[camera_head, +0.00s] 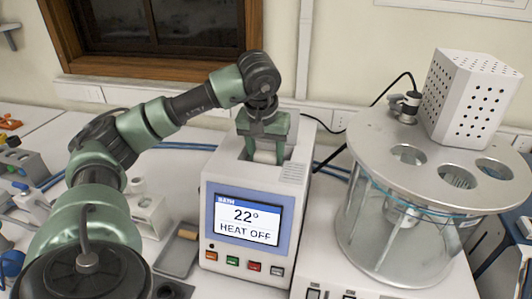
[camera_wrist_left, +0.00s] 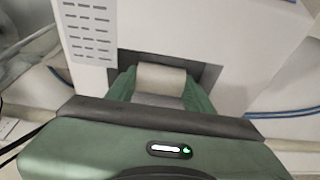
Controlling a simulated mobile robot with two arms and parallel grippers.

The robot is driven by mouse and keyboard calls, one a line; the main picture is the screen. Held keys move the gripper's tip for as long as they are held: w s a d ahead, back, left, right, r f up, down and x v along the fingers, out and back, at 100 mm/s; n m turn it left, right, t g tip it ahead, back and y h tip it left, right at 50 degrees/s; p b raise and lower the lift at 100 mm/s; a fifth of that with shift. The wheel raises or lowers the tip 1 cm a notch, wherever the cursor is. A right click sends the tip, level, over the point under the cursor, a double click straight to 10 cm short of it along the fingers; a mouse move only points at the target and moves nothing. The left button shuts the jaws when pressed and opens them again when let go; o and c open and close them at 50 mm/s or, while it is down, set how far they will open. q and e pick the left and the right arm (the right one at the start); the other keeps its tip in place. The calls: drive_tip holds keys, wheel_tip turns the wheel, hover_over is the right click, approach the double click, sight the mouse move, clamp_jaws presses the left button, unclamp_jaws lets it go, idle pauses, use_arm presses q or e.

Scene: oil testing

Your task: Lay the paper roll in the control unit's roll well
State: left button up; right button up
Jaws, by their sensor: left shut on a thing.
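The control unit (camera_head: 214,178) is a white box with a lit screen reading "22°" and "HEAT OFF". Its roll well (camera_wrist_left: 208,74) is a dark rectangular opening in the top face. My left gripper (camera_head: 265,150) points down at this opening and is shut on the paper roll (camera_wrist_left: 161,79), a pale cylinder between the green fingers. In the wrist view the roll lies within the outline of the well. I cannot tell whether it touches the well's floor. In the head view the fingers hide most of the roll and well. My right gripper is not in view.
A glass bath with a round metal lid (camera_head: 375,135) stands just right of the control unit, with a perforated white box (camera_head: 472,98) on it. A grey tray (camera_head: 178,257) lies at the unit's left. A black cable runs behind the unit.

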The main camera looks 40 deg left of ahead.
use_arm(q)
drive_tip(key=shift+f+b, duration=0.35)
drive_tip(key=shift+f, duration=0.2)
drive_tip(key=o, duration=1.1)
drive_tip(key=p+v, duration=0.8)
drive_tip(key=v, duration=0.3)
drive_tip(key=shift+w, duration=0.1)
